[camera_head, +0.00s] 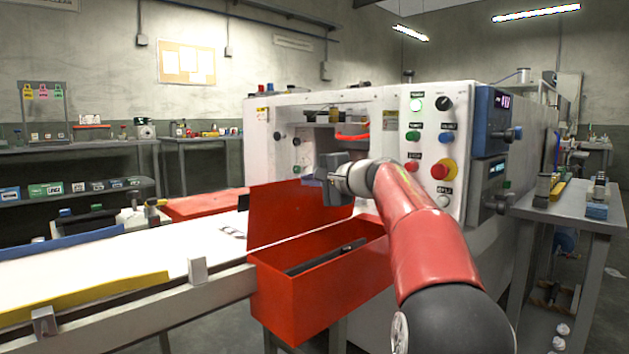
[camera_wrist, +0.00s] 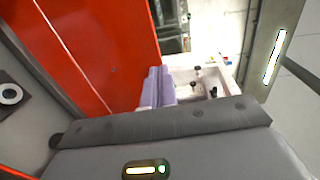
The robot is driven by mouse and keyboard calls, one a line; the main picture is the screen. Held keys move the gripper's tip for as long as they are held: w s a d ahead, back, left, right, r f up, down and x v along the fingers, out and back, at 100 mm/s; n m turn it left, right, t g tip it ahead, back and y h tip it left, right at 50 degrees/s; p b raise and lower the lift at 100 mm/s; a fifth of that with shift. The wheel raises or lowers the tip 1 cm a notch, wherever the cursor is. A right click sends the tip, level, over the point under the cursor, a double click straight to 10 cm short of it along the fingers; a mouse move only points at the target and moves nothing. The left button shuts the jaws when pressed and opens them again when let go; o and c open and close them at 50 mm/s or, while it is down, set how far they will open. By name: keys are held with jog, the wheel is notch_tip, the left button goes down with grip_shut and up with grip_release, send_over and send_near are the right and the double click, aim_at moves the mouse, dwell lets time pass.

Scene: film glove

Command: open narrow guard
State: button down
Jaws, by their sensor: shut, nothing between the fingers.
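A red guard panel (camera_head: 290,212) stands upright behind an open-topped red box (camera_head: 310,283) at the front of the white machine (camera_head: 375,105). I cannot tell for sure that this panel is the narrow guard. My gripper (camera_head: 318,172) is at the panel's upper right part, in front of the machine's opening; whether it touches the panel is unclear. In the wrist view a large red panel (camera_wrist: 95,50) fills the upper left, beside my gripper (camera_wrist: 156,86). My gripper is shut and empty. My red arm hides part of the machine front.
A dark bar (camera_head: 325,258) lies inside the red box. A white conveyor table (camera_head: 150,260) with a yellow rail (camera_head: 85,297) extends left. The control panel with buttons (camera_head: 440,170) is right of my arm. A grey side table (camera_head: 570,212) stands further right.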

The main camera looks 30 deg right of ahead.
jog(key=shift+r, duration=0.1)
jog(key=r+g+p, duration=0.1)
jog(key=p, duration=0.6)
send_over(298, 201)
jog(key=shift+w, duration=0.3)
